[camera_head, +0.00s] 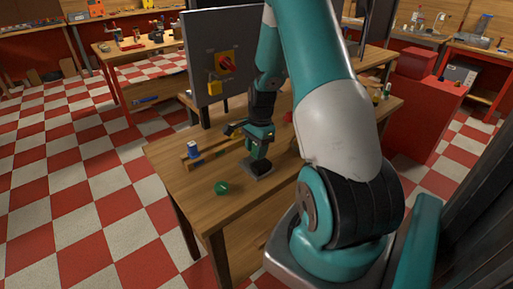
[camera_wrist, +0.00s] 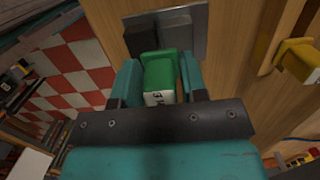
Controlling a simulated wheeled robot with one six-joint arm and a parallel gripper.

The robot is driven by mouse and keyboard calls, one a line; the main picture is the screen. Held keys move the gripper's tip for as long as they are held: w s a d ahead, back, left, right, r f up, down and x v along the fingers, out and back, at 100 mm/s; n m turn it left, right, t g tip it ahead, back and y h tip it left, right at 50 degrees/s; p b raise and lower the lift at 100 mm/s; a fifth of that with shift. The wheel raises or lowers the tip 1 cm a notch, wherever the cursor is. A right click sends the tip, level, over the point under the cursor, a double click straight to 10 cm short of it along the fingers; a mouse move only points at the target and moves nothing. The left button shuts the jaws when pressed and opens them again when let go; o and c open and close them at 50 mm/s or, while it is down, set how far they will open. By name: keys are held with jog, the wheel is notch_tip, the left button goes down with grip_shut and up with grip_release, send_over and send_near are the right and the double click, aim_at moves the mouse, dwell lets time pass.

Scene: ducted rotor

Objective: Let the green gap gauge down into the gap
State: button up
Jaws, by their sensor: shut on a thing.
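The green gap gauge (camera_wrist: 158,68) sits between the two teal fingers of my gripper (camera_wrist: 161,88) in the wrist view, with a white marked end facing the camera. My gripper is shut on it. Just beyond it are two dark blocks (camera_wrist: 172,38) on a grey metal plate (camera_wrist: 200,18), with a narrow line between them. The gauge overlaps the blocks in this view, and I cannot tell whether its tip is in the gap. In the head view my gripper (camera_head: 259,150) is right above the dark blocks (camera_head: 257,167) on the wooden table; the gauge is not clear there.
A green round object (camera_head: 222,187) lies on the table (camera_head: 185,195) near the front edge. A grey panel with a red switch (camera_head: 224,63) stands behind. A yellow part (camera_wrist: 298,60) is at right in the wrist view.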

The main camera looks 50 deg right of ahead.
jog(key=shift+f+b, duration=0.6)
jog(key=shift+f, duration=0.5)
dwell(0.4)
dwell(0.4)
jog(key=o, duration=1)
jog(key=r, duration=0.5)
jog(key=d+r+b, duration=0.1)
jog(key=r, duration=0.5)
jog(key=d+r, duration=0.1)
jog(key=r, duration=0.5)
jog(key=shift+s+d+r, duration=0.1)
jog(key=shift+s+r, duration=0.05)
jog(key=shift+s, duration=0.1)
